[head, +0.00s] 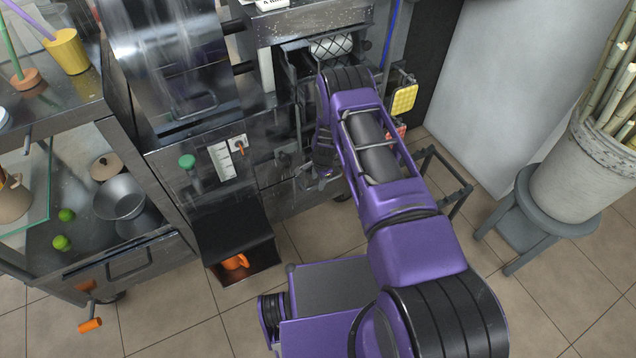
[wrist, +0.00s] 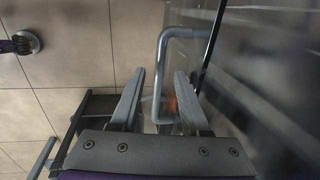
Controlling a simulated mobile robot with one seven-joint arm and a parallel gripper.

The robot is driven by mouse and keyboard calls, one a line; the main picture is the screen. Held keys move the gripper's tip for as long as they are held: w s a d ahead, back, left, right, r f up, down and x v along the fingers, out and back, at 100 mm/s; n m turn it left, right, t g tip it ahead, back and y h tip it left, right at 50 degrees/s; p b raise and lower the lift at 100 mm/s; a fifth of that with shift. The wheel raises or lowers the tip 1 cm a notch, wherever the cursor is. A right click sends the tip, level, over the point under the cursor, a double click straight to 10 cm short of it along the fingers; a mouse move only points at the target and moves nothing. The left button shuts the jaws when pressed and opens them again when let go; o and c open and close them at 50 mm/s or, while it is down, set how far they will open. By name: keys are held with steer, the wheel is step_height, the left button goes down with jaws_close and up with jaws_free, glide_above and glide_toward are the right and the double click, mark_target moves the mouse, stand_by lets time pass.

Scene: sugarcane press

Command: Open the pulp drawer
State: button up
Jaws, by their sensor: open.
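In the wrist view, a grey tubular handle (wrist: 161,62) stands out from a dark metal front (wrist: 250,65). My gripper (wrist: 164,78) is open, with one finger on each side of the handle's long bar. I see a small gap on both sides, so the fingers do not appear to grip it. In the head view, my gripper (head: 318,178) is at the lower right of the press front, beside a metal drawer front (head: 272,170). My arm hides part of that front. The drawer looks shut, but I cannot tell for sure.
A dark open chute holding an orange cup (head: 235,262) is left of my gripper. A green knob (head: 187,161) is above it. A grey stool with a cane-filled bucket (head: 585,175) stands at right. A dark metal frame (head: 445,175) stands near my arm. Tiled floor lies ahead.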

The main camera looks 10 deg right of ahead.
steer(key=shift+w+f, duration=0.15)
steer(key=shift+f, duration=0.35)
jaws_close()
stand_by(1.2)
